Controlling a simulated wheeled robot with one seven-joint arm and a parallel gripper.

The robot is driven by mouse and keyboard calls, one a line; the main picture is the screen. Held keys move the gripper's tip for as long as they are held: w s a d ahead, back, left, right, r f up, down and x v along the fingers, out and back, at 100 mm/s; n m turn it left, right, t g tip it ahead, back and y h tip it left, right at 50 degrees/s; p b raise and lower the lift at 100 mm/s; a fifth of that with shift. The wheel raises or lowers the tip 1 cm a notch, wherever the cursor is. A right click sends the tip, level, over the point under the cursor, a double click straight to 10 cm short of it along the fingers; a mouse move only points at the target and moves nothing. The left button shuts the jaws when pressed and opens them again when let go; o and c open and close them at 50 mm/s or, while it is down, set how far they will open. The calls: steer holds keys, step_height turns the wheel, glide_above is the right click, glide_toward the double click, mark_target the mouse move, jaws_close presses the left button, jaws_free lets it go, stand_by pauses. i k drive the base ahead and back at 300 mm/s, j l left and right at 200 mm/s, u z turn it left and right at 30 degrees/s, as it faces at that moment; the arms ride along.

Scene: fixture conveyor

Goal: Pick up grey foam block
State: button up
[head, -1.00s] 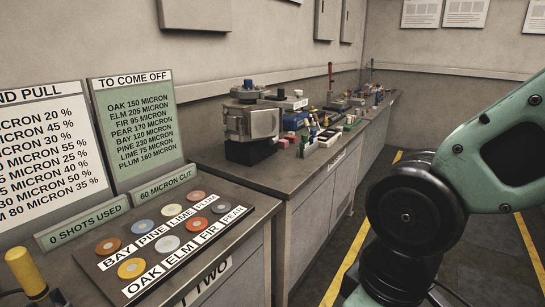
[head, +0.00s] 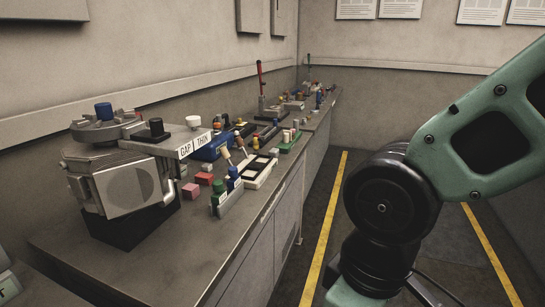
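I cannot pick out a grey foam block for certain among the small, crowded things on the long grey bench (head: 75,250). My gripper is out of view; only green and black links of my arm show at the right in the head view.
A grey machine (head: 125,192) labelled GAP THIN stands at the bench's near end. Beyond it are a pink block (head: 191,191), a blue box (head: 211,150), a black-and-white tray (head: 260,174), and a red-handled tool (head: 260,75). Yellow-lined floor (head: 324,225) right of the bench looks clear.

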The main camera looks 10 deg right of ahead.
mark_target(274, 152)
steer(key=i+l+u, duration=0.15)
steer(key=i+l, duration=0.2)
steer(key=i+l+u, duration=0.15)
steer(key=i+l, duration=0.25)
steer(key=i+l+u, duration=0.2)
steer(key=i+l, duration=0.25)
steer(key=i+l+u, duration=0.15)
steer(key=i+l, duration=0.15)
steer(key=l, duration=0.2)
steer(key=i+l+u, duration=0.15)
steer(key=i+l, duration=0.2)
steer(key=l, duration=0.2)
